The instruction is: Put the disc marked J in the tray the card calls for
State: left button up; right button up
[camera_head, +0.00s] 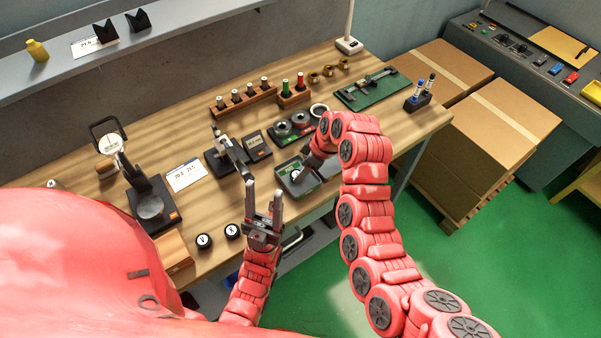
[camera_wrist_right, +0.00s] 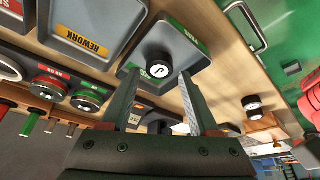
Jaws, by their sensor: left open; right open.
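A black disc with a white top marked J (camera_wrist_right: 158,68) sits in a grey tray with a green label (camera_wrist_right: 190,38) in the right wrist view; its label is not fully readable. The same disc (camera_head: 297,174) and tray (camera_head: 285,180) show in the head view. My right gripper (camera_wrist_right: 158,78) is open, its fingers on either side of the disc; whether they touch it I cannot tell. A grey tray labelled REWORK (camera_wrist_right: 125,18) is beside it. A white card (camera_head: 185,176) lies on the bench, its print too small to read surely. My left gripper (camera_head: 262,190) is open and empty above the bench's front edge.
Two more black discs (camera_head: 204,241) (camera_head: 232,230) sit near the front edge. A dial gauge stand (camera_head: 148,200) stands at left. Cartons (camera_head: 490,130) stand right of the bench.

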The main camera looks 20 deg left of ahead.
jog(key=p+v, duration=0.5)
jog(key=v, duration=0.4)
jog(key=shift+w+d+r, duration=0.1)
jog(key=shift+w, duration=0.05)
